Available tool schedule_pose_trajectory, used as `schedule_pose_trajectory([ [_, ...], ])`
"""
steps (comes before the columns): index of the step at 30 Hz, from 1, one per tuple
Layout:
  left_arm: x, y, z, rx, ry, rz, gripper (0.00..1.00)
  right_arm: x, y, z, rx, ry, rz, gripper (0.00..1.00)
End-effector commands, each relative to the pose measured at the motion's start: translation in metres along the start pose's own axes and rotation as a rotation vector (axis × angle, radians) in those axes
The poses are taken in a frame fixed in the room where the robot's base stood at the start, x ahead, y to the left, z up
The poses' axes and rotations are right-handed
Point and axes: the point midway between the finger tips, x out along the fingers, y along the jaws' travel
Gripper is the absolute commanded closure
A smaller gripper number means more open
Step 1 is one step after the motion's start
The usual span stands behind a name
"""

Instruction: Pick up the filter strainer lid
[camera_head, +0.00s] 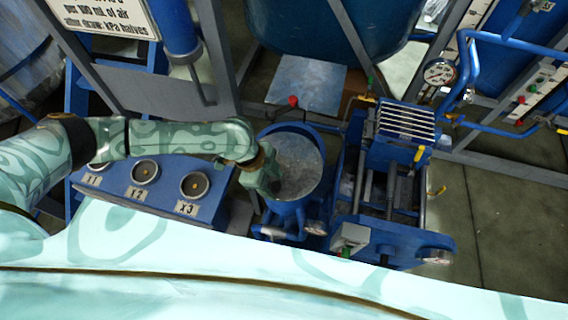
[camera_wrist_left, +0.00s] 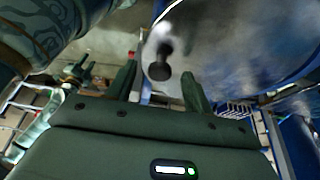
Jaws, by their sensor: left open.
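The filter strainer lid (camera_head: 297,165) is a round, worn grey disc on top of a blue upright vessel. In the left wrist view the lid (camera_wrist_left: 225,45) fills the upper right, and its dark knob (camera_wrist_left: 160,65) stands out near its edge. My left gripper (camera_head: 265,182) is at the left side of the lid in the head view. In the left wrist view my left gripper (camera_wrist_left: 160,82) is open, with the knob showing between its two fingers and nothing gripped. A pale green arm with dark prongs shows small at the left there, perhaps my right one; its jaws are unclear.
A blue panel (camera_head: 160,170) with round sockets marked X1, X2 and X3 stands left of the vessel. A blue machine with a slatted block (camera_head: 405,122) stands close on the right. Blue tanks and grey frames are behind. Bare floor (camera_head: 510,220) lies at the right.

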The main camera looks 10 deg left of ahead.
Motion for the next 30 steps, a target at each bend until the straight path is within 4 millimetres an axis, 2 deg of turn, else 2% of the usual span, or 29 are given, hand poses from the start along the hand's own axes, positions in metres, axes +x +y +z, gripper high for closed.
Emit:
schedule_pose_trajectory([
  [3,0.009,0.001,0.000,0.000,0.000,0.000,0.48,0.001,-0.001,-0.001,0.001,0.001,-0.001,0.64],
  [9,0.009,0.000,0.000,0.000,0.000,0.000,0.48,0.001,0.000,-0.001,0.000,0.001,0.000,0.64],
  [12,0.009,0.000,0.000,0.000,0.000,0.000,0.76,0.001,0.001,-0.001,-0.001,0.001,0.001,0.64],
  [15,0.009,0.000,0.000,0.000,0.000,0.000,1.00,0.001,0.002,0.000,-0.001,0.001,0.002,0.64],
  [25,0.006,-0.001,-0.001,0.001,0.001,-0.002,1.00,0.001,0.005,0.001,-0.004,-0.001,0.006,0.64],
  [30,-0.010,-0.001,-0.008,0.003,0.002,-0.004,1.00,0.000,0.005,0.001,-0.004,-0.001,0.006,0.64],
])
